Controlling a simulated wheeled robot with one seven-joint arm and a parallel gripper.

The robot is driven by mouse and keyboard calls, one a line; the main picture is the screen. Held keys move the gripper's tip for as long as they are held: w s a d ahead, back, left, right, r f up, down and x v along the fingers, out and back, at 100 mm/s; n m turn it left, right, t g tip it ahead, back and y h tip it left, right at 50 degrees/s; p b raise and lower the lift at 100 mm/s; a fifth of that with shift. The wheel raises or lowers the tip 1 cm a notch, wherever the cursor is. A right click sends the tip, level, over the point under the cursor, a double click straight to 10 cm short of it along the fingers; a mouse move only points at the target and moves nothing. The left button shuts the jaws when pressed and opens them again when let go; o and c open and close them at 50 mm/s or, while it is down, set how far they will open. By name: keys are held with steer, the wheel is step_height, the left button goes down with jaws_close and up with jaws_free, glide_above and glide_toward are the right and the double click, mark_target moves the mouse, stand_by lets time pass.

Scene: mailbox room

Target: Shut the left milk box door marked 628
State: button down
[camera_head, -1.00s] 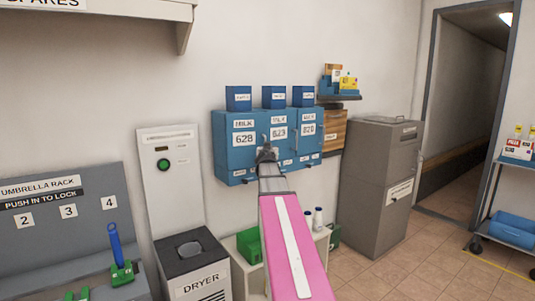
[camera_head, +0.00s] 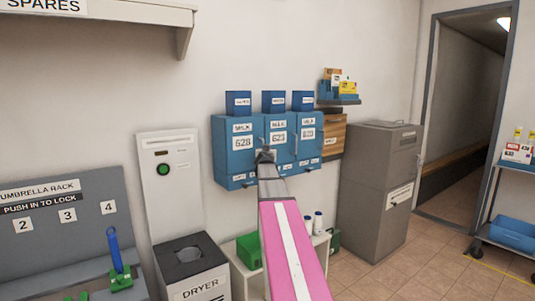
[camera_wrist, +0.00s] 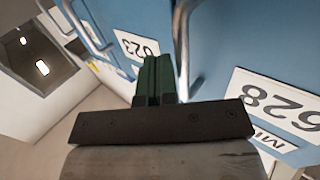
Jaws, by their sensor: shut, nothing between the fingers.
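The left milk box door marked 628 (camera_head: 240,160) is a blue panel at the left of the blue wall box in the head view. In the wrist view its 628 label (camera_wrist: 280,103) shows upside down at the right, with a metal handle (camera_wrist: 184,45) beside my fingers. The door looks shut or nearly so; I cannot tell whether it is fully flush. My gripper (camera_head: 265,156) is in front of the seam between 628 and the 623 door (camera_head: 279,133). Its dark green fingers (camera_wrist: 155,78) are together and empty, close to the handle; contact is unclear.
Small blue boxes (camera_head: 273,101) stand on top of the milk box. A grey cabinet (camera_head: 378,185) stands to the right, and a white dryer unit (camera_head: 170,180) to the left. A low white shelf with bottles (camera_head: 318,223) is below.

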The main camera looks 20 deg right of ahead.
steer(key=s+d, duration=0.5)
steer(key=s, duration=0.8)
steer(key=shift+d, duration=0.15)
steer(key=s+a+f+n+g+y, duration=0.1)
steer(key=s+a+f+g, duration=0.1)
steer(key=a+f, duration=0.55)
steer(key=s+a+f+g+y, duration=0.1)
steer(key=a+f+g+y, duration=0.2)
steer(key=f, duration=0.7)
steer(key=s+a+f+n+g, duration=0.1)
steer(key=s+a+f+g, duration=0.1)
steer(key=a+f, duration=0.55)
steer(key=s+a+f+n+g+y, duration=0.3)
steer(key=s+a+f+g, duration=0.5)
steer(key=s+a+f, duration=0.9)
steer(key=shift+s+a+f+n+g+y, duration=0.3)
steer(key=shift+a+f+n+g+y, duration=0.1)
steer(key=shift+f+y, duration=0.3)
steer(key=shift+d, duration=0.1)
